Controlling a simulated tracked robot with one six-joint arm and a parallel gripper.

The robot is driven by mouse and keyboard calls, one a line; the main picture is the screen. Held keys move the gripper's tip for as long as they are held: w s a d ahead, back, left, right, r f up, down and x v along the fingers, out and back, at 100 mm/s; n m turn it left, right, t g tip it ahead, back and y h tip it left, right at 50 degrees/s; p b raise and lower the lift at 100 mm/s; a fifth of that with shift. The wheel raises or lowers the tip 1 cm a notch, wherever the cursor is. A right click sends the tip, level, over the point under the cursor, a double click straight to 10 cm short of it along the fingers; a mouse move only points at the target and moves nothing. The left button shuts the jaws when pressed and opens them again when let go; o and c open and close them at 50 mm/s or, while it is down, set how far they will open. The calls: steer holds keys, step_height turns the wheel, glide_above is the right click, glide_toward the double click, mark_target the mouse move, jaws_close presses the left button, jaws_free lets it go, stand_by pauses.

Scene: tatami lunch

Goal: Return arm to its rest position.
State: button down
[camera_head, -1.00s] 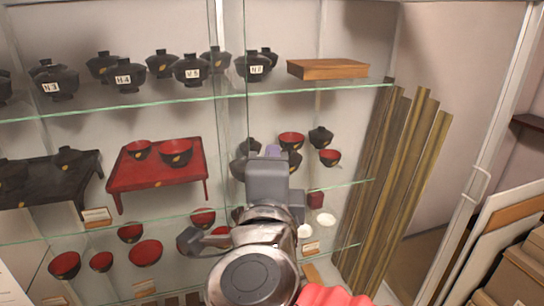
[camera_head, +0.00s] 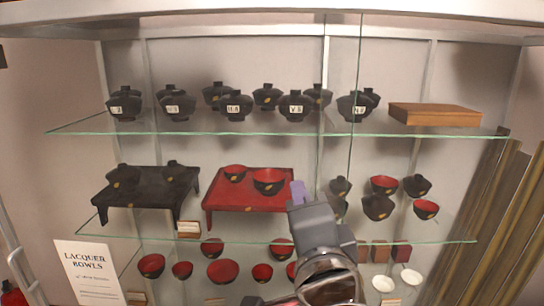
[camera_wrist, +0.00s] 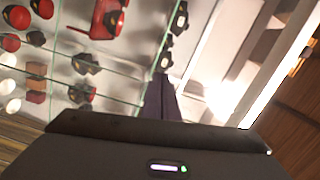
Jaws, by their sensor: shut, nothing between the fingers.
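My gripper (camera_head: 299,190) stands up at the lower middle right of the head view, in front of the glass display cabinet. Its purple-tipped fingers are together with nothing between them. In the wrist view the dark fingers (camera_wrist: 160,98) meet above the black gripper body, and the cabinet shelves appear tilted behind them. In the head view the fingertips overlap the right edge of a red low table (camera_head: 222,205). I cannot tell how far the fingers are from the glass.
Glass shelves (camera_head: 270,133) carry several lidded black bowls (camera_head: 236,106), a wooden box (camera_head: 434,114), a black low table (camera_head: 150,187) and red-lined bowls (camera_head: 222,271). A "Lacquer Bowls" sign (camera_head: 88,270) stands lower left. Tall wooden boards (camera_head: 500,215) lean at the right.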

steer(key=s+a+f+n+g+y, duration=0.1)
steer(key=a+f+n+g+y, duration=0.1)
steer(key=a+n+y, duration=0.4)
steer(key=s+a+f+n+g, duration=0.1)
steer(key=s+f+n+g, duration=0.1)
steer(key=f+n+g, duration=0.3)
steer(key=s+a+f+n+g, duration=0.1)
steer(key=s+a+f+n, duration=0.2)
steer(key=f, duration=0.4)
steer(key=s+d+f+g+h, duration=0.2)
steer(key=d+f, duration=0.3)
steer(key=d, duration=0.5)
steer(key=s+d+f+g+h, duration=0.2)
steer(key=d+f+h, duration=0.3)
steer(key=d, duration=0.6)
steer(key=shift+s+f+n+g, duration=0.3)
steer(key=shift+f+g, duration=0.2)
steer(key=shift+f, duration=0.1)
steer(key=shift+a, duration=0.1)
